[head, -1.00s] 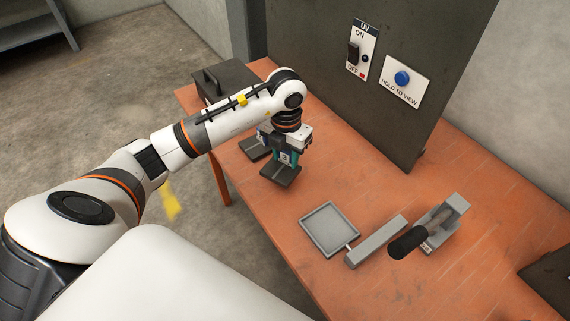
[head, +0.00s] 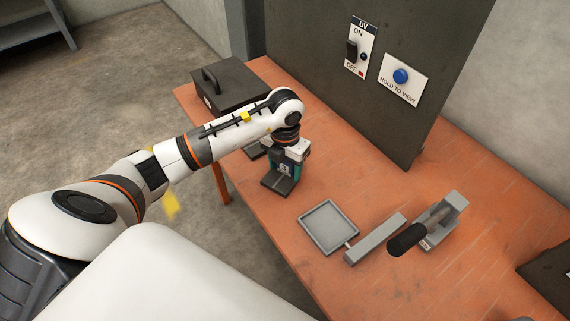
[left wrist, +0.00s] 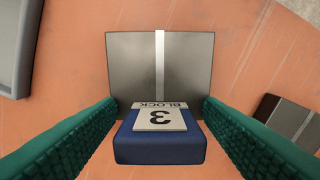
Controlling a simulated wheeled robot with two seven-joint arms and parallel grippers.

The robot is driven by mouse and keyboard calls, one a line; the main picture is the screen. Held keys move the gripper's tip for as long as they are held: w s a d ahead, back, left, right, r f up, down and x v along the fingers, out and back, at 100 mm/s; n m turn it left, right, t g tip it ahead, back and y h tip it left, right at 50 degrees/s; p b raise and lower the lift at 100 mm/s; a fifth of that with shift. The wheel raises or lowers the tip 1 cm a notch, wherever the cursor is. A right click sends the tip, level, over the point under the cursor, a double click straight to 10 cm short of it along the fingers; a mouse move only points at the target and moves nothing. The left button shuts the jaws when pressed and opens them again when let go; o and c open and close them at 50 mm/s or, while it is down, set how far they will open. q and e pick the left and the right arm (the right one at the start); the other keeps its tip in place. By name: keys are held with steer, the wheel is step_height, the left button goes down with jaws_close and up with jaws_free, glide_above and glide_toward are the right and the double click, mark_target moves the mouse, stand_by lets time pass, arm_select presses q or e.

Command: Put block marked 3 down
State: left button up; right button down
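The block marked 3 (left wrist: 160,148) is dark blue with a pale label reading BLOCK 3, upside down in the left wrist view. My left gripper (head: 287,165) is shut on it, with a green finger close against each side. Beneath the block is a dark grey square plate (left wrist: 135,70) with a pale stripe; it also shows in the head view (head: 279,184) on the orange table. The block is over the plate's near edge in the left wrist view. Whether its underside touches the plate is hidden. My right gripper is not in view.
A second dark plate (left wrist: 290,122) lies close by. A dark box with a handle (head: 235,88) stands at the back left. A grey tray (head: 328,228), a grey bar (head: 375,240) and a black-handled fixture (head: 430,228) stand to the right. A dark panel (head: 390,130) rises behind.

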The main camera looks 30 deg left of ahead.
mark_target(285, 162)
arm_select(q)
steer(key=shift+r, duration=0.15)
step_height(285, 162, up, 12)
stand_by(0.5)
stand_by(0.5)
